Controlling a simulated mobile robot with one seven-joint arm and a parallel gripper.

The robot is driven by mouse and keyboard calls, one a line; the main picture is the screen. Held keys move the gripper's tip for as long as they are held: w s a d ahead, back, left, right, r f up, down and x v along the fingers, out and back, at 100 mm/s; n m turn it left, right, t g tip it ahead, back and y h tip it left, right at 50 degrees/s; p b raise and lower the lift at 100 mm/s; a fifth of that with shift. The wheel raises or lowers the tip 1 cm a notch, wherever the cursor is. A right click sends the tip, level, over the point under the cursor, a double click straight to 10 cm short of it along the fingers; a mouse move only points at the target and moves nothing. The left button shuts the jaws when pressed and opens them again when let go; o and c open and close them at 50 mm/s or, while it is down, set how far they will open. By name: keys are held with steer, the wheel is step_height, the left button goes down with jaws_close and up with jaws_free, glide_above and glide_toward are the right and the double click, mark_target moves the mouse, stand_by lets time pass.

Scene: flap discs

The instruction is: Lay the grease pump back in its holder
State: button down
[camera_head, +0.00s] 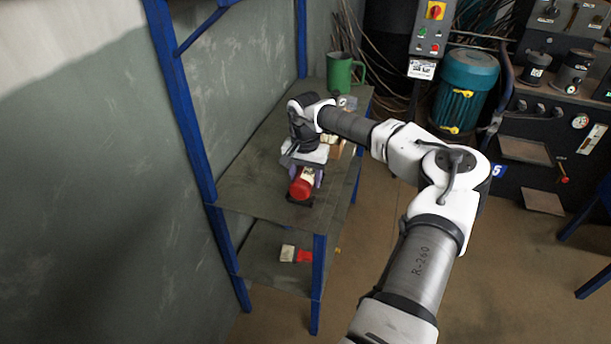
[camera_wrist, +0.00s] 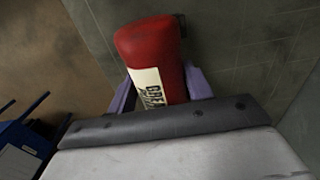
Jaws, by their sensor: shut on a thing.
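The grease pump (camera_head: 300,187) is a red, rounded body on the upper shelf's near end, under my gripper. In the wrist view the grease pump (camera_wrist: 152,45) shows its red end and a pale label with part of a word. My gripper (camera_head: 304,176) is shut on it, with a purple finger on either side; the fingers also show in the wrist view (camera_wrist: 160,88). A dark flat piece (camera_head: 299,201) lies under the pump's near end and may be the holder. I cannot tell whether the pump touches it.
The blue-framed shelf (camera_head: 245,185) stands against the grey wall. A green mug (camera_head: 340,73) and small items stand at its far end, behind my arm. A red and white item (camera_head: 297,254) lies on the lower shelf. A teal motor (camera_head: 465,88) stands at the right.

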steer(key=shift+f+b, duration=0.3)
steer(key=shift+f, duration=0.2)
steer(key=c, duration=0.5)
jaws_free()
